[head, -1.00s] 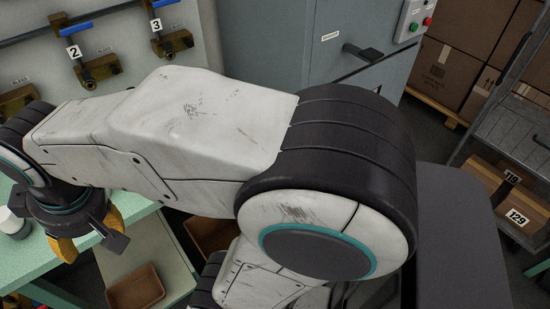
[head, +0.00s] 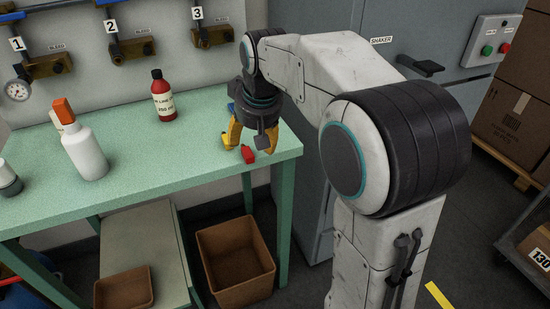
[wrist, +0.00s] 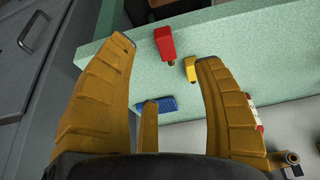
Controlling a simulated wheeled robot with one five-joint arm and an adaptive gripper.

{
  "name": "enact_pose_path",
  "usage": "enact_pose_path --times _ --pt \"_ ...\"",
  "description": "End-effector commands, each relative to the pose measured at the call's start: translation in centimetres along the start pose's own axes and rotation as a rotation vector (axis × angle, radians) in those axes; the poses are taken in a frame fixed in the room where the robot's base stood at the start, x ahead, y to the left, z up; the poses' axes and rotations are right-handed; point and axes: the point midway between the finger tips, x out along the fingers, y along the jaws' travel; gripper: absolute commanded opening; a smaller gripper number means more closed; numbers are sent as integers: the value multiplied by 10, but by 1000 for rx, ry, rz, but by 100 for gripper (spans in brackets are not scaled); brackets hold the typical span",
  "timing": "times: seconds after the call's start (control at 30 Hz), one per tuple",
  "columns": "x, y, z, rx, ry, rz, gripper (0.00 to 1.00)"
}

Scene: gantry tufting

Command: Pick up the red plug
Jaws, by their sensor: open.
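The red plug (head: 248,155) lies on the green bench top near its front right corner. In the wrist view the red plug (wrist: 164,42) shows beyond and between my fingertips, apart from both. A yellow plug (wrist: 190,68) lies close beside the red one, near the right fingertip. A blue plug (wrist: 168,102) lies nearer the palm, between the fingers.
The green bench (head: 200,130) also holds a red bottle (head: 163,95) and a white bottle (head: 84,150). Numbered valves line the wall behind. A brown bin (head: 236,262) stands on the floor below. A grey cabinet (head: 440,50) stands right of the bench.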

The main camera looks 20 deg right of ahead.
Motion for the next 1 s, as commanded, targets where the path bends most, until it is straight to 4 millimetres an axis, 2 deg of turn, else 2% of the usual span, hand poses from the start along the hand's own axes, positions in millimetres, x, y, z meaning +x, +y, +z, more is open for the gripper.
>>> enact_pose_path --times 0.33,0.63,1.0 --pt "29 -1 2 0 -3 -1 62" --pt "64 -4 3 1 -3 -3 62" --pt "71 -4 2 0 -1 -3 62"
